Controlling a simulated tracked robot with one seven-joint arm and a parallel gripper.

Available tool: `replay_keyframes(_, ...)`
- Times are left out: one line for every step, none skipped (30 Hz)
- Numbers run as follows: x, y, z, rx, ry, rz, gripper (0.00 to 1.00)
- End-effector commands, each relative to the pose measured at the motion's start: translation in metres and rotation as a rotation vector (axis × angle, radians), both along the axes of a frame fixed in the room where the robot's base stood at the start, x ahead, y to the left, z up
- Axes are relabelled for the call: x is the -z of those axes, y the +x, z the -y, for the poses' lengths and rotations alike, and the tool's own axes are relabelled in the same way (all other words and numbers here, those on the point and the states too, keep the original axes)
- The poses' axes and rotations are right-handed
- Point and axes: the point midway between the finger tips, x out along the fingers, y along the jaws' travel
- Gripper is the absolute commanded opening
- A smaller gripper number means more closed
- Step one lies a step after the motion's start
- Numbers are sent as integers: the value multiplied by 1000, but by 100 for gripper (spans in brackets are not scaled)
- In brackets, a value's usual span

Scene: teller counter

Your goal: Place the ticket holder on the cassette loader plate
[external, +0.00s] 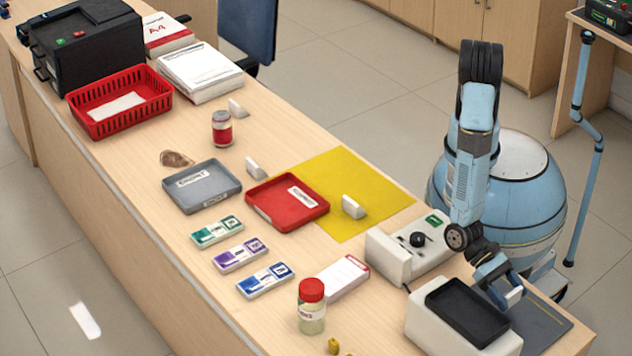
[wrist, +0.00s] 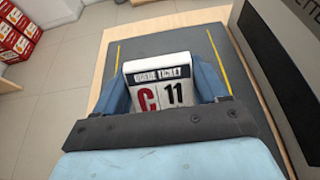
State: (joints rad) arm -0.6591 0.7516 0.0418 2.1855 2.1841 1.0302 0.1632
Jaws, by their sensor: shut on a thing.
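The ticket holder (wrist: 162,72) is a small white block marked "QUEUE TICKET C 11". My gripper (external: 508,297) is shut on it, with one blue finger at each side in the wrist view (wrist: 163,88). A dark grey plate (wrist: 190,40) with yellow side lines lies beneath and beyond the holder; it looks like the cassette loader plate. It also shows at the counter's right end in the external view (external: 545,325). The holder is over the plate; I cannot tell whether it touches. In the external view my gripper partly hides the holder.
A pale machine with a black tray (external: 467,312) stands close left of my gripper. A white device with a black knob (external: 408,248) is behind it. A jar with a red lid (external: 312,308), a red tray (external: 270,215) and a yellow mat (external: 375,210) lie further left.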

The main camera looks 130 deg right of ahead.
Motion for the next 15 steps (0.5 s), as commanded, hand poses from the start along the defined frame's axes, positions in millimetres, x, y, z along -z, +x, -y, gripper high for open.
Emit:
replay_keyframes(2, 1, -1, 0, 0, 0, 41)
replay_keyframes(4, 2, -2, 0, 0, 0, 41)
replay_keyframes(6, 4, -4, -1, 0, 1, 41)
replay_keyframes(10, 3, -4, -1, 0, 0, 41)
replay_keyframes(14, 3, -4, -1, 0, -2, 41)
replay_keyframes(19, 3, -4, -2, 0, -2, 41)
replay_keyframes(23, 2, -4, -3, 0, -1, 41)
replay_keyframes(26, 2, -4, -3, -1, -1, 41)
replay_keyframes(31, 2, -4, -2, -1, -2, 41)
replay_keyframes(33, 3, -3, -1, -1, -2, 41)
replay_keyframes(35, 3, -3, -1, 0, -1, 41)
replay_keyframes(36, 3, -3, -1, 0, 0, 41)
replay_keyframes(36, 3, -3, 0, 1, 0, 41)
replay_keyframes(36, 3, -3, 0, 1, 1, 41)
replay_keyframes(35, 3, -3, 0, 1, 1, 41)
